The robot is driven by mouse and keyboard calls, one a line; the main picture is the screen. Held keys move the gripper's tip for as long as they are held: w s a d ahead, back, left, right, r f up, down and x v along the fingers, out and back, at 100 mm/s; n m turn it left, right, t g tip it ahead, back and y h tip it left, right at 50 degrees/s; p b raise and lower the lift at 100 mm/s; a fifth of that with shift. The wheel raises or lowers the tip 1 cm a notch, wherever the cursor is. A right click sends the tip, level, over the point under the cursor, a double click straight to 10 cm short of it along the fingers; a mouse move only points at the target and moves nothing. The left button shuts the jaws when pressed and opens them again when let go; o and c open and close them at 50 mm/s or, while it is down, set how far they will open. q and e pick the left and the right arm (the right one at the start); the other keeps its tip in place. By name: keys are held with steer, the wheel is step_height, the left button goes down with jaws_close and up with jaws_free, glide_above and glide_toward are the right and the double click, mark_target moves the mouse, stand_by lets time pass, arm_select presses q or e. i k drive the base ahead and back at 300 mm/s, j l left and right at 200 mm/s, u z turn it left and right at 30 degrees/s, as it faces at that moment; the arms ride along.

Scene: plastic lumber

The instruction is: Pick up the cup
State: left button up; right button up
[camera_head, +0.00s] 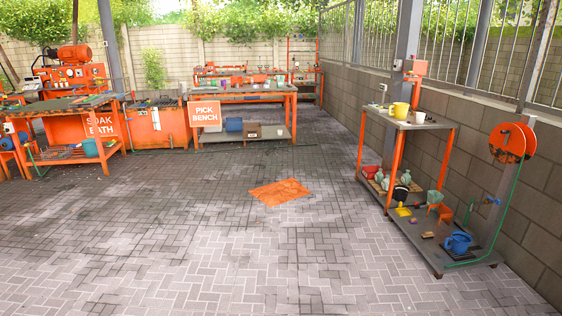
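A small white cup-like vessel (420,117) stands upright on the grey top of the orange-legged stand (437,126) at the right. A larger yellow cup-like vessel (401,111) stands just left of it on the same top. Both are far off and small, so I cannot tell which one is the cup. Neither of my grippers is in view.
An orange mat (279,192) lies on open paving (200,260). A bench with a "PICK BENCH" sign (206,113) stands behind, a "SOAK BATH" sign (101,127) at left.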

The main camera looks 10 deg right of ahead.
mark_target(420, 117)
steer(key=i+z, duration=0.15)
steer(key=i, duration=0.65)
steer(key=i+j+z, duration=0.15)
steer(key=i, duration=0.65)
steer(key=i+l+z, duration=0.15)
steer(key=i+z, duration=0.2)
steer(key=i, duration=0.25)
steer(key=i+z, duration=0.35)
steer(key=i, duration=0.2)
steer(key=i+j+z, duration=0.15)
steer(key=i+z, duration=0.2)
steer(key=i, duration=0.25)
